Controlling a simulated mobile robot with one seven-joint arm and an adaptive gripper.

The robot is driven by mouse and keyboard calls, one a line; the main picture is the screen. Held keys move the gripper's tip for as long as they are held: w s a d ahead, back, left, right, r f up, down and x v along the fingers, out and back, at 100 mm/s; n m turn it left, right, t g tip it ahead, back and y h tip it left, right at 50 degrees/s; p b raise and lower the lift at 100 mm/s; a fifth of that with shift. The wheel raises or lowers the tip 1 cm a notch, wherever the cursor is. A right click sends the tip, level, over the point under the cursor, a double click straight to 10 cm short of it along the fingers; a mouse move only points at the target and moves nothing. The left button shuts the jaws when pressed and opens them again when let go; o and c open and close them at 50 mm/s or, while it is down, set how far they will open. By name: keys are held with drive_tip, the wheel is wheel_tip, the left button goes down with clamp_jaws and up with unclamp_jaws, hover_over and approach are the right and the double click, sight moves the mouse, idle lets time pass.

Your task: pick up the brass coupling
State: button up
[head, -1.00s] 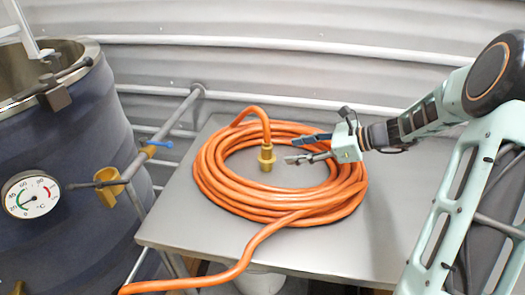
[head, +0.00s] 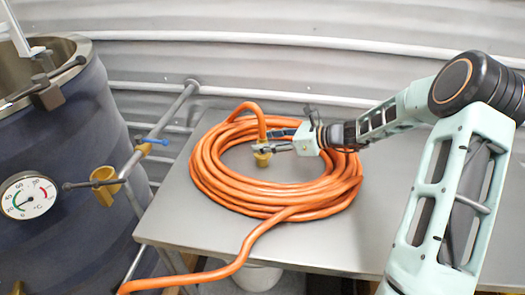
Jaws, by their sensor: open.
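The brass coupling (head: 262,158) hangs at the end of the orange hose (head: 208,180), inside the ring of the coil on the metal table. My gripper (head: 270,141) reaches in from the right, with its fingers pointing left at the coupling. The fingers are open, one toward the back and one toward the front, at the coupling's upper part where it meets the hose. The near finger hides part of the coupling. I cannot tell whether either finger touches it.
The grey metal table (head: 340,245) has clear room at the front right. A dark blue tank (head: 70,140) with a round dial (head: 28,195) stands at the left, with a valve and pipe beside it. A corrugated wall (head: 250,65) with white rails is behind.

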drive_tip(key=shift+w+a+f, duration=0.15)
drive_tip(key=shift+w+a, duration=0.05)
drive_tip(key=shift+a, duration=0.25)
clamp_jaws()
